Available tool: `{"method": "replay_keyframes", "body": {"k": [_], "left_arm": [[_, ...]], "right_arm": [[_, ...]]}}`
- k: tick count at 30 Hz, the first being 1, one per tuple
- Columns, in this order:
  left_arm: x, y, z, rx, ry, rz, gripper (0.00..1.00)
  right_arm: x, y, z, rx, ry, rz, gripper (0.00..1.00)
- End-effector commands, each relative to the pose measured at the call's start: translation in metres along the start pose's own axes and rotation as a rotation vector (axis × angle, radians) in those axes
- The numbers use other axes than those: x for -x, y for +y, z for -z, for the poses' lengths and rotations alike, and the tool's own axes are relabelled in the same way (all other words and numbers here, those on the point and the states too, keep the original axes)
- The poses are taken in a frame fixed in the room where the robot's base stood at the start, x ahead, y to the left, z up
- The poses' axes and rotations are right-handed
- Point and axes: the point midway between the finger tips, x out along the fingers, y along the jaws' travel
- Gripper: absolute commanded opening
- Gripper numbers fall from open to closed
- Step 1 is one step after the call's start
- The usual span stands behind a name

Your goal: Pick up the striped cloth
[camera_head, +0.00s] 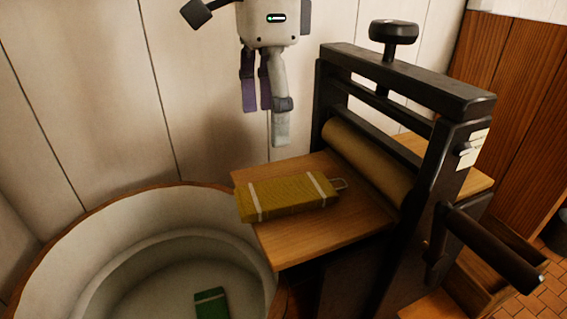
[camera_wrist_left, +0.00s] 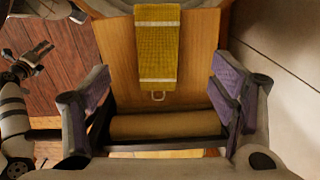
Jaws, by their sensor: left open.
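The striped cloth, a folded mustard-yellow cloth with white bands (camera_head: 288,196), lies flat on the wooden board in front of the roller. A small metal loop is at its end nearest the roller. My left gripper (camera_head: 265,122) is above and behind the board, fingers pointing down, apart from the cloth. In the left wrist view the open fingers (camera_wrist_left: 158,95) stand wide apart with purple pads. The cloth (camera_wrist_left: 158,42) shows there beyond the gap between them, upper middle. Nothing is held.
The dark mangle frame (camera_head: 418,82) with its top knob and crank handle (camera_head: 490,248) rises right of the board (camera_head: 330,235). A round tub (camera_head: 110,240) stands lower left, with a green cloth (camera_head: 212,304) inside. A panelled wall stands close behind.

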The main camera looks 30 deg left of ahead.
Motion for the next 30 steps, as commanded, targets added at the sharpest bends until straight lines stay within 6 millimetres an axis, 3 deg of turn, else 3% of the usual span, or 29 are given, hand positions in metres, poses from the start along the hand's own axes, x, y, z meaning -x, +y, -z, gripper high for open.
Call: {"method": "replay_keyframes", "body": {"k": [2,9,21,29,30], "left_arm": [[-0.003,0.001,-0.001,-0.002,-0.001,0.001,0.78],[-0.053,0.001,-0.001,-0.002,-0.001,-0.002,0.78],[-0.116,-0.002,-0.002,-0.001,0.000,-0.001,0.78],[-0.120,-0.002,-0.002,0.000,0.001,0.001,0.78],[-0.120,-0.002,-0.002,0.000,0.001,0.001,0.69]], "right_arm": [[0.000,0.000,-0.001,-0.001,-0.001,0.000,0.40],[0.000,0.000,-0.001,-0.001,-0.002,-0.001,0.40],[0.001,0.000,0.000,-0.001,0.000,0.000,0.40],[0.001,0.000,0.000,0.000,0.001,0.000,0.40],[0.001,0.000,0.000,0.000,0.001,0.000,0.40]]}}
